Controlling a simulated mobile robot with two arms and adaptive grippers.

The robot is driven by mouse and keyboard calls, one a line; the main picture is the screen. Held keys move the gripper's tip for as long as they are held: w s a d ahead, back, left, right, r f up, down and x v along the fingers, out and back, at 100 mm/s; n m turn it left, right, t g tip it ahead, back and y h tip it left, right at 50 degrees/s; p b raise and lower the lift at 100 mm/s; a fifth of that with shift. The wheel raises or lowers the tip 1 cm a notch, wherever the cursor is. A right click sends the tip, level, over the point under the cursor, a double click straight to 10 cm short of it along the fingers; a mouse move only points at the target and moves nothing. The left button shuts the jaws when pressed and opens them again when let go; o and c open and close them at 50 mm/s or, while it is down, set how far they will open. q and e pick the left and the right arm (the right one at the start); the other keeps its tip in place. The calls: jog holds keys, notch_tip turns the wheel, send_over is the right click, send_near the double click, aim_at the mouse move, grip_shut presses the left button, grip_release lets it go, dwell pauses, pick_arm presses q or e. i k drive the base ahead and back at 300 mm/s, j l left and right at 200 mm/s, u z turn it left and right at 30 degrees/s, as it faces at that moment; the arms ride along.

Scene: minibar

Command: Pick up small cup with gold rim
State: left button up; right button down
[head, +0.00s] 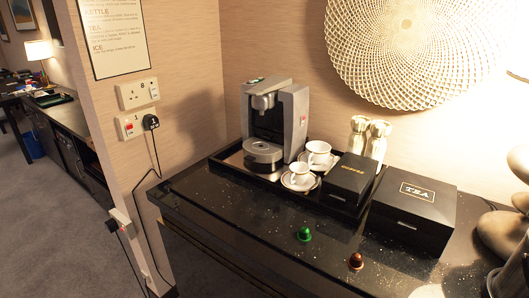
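Two white cups with dark or gold-toned trim stand on the black tray (232,160) beside the coffee machine. The smaller-looking front cup (299,172) sits upright on a saucer (290,184). The other cup (318,151) stands just behind it to the right, also on a saucer. The rim colour is too small to tell surely. Neither of my grippers is in view.
A silver coffee machine (295,115) stands left of the cups, and a black coffee box (349,180) right of them. Two metallic shakers (357,135) are behind. A tea box (413,215), green capsule (304,234) and brown capsule (356,261) sit on the counter. The front left counter is clear.

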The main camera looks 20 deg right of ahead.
aim_at(297, 176)
jog(key=i+j+z, duration=0.1)
jog(key=z, duration=0.35)
jog(key=j+z, duration=0.15)
jog(key=z, duration=0.35)
jog(key=i+j+z, duration=0.1)
jog(key=j+z, duration=0.3)
jog(key=j, duration=0.5)
jog(key=j+z, duration=0.45)
jog(key=j, duration=0.45)
